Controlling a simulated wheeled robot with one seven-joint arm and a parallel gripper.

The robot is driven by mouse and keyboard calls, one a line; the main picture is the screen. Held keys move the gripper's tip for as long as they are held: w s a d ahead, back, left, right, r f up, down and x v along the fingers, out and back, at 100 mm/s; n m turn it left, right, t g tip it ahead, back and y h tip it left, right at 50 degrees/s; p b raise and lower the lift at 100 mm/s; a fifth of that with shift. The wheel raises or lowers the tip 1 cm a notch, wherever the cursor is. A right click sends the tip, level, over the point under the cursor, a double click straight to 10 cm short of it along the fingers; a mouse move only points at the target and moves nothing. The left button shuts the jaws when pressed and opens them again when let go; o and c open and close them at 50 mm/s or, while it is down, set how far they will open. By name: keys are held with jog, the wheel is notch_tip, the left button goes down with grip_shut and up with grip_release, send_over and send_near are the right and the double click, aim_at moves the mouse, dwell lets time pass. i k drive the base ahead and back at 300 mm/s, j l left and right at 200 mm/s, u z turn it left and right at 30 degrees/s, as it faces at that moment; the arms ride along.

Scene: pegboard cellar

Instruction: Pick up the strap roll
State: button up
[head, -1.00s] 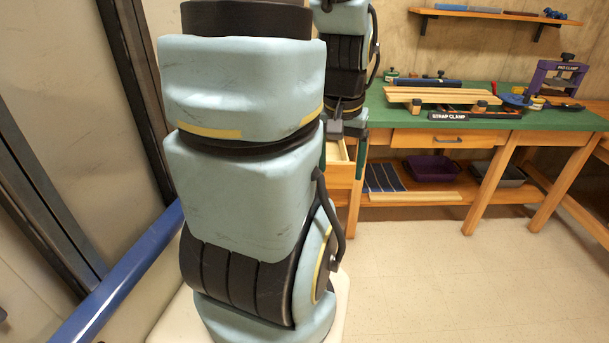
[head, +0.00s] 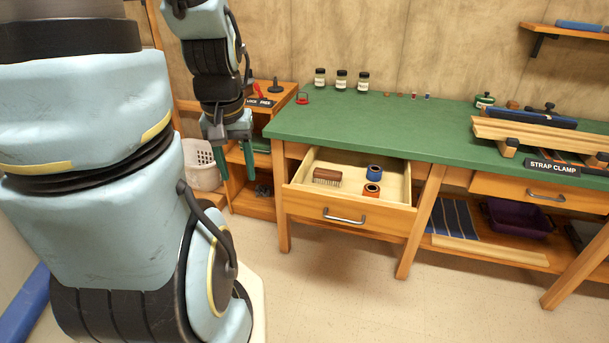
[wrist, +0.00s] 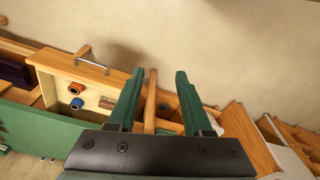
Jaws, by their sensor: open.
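An open wooden drawer (head: 400,215) under the green bench holds a blue roll (head: 374,172) and an orange-brown roll (head: 371,190), one behind the other. Either could be the strap roll; I cannot tell which. The wrist view also shows the drawer (wrist: 60,64), with the blue roll (wrist: 77,103) and the orange roll (wrist: 75,88) at the left. My gripper (head: 236,165) is open and empty, left of the drawer and apart from it. In the wrist view its green fingers (wrist: 160,75) stand wide apart.
A brown brush (head: 327,176) lies in the drawer's left part. The green bench top (head: 400,127) carries jars (head: 341,80) and a strap clamp assembly (head: 540,135). A white basket (head: 201,165) stands behind my arm. The floor before the drawer is clear.

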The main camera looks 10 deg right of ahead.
aim_at(371, 189)
jog(key=l+u, duration=0.75)
jog(key=k+l+u, duration=0.1)
jog(key=l+u, duration=0.3)
jog(key=k+l, duration=0.1)
jog(key=l, duration=0.3)
jog(key=k+l, duration=0.1)
jog(key=l, duration=0.3)
jog(key=k+l+u, duration=0.1)
jog(key=l, duration=0.3)
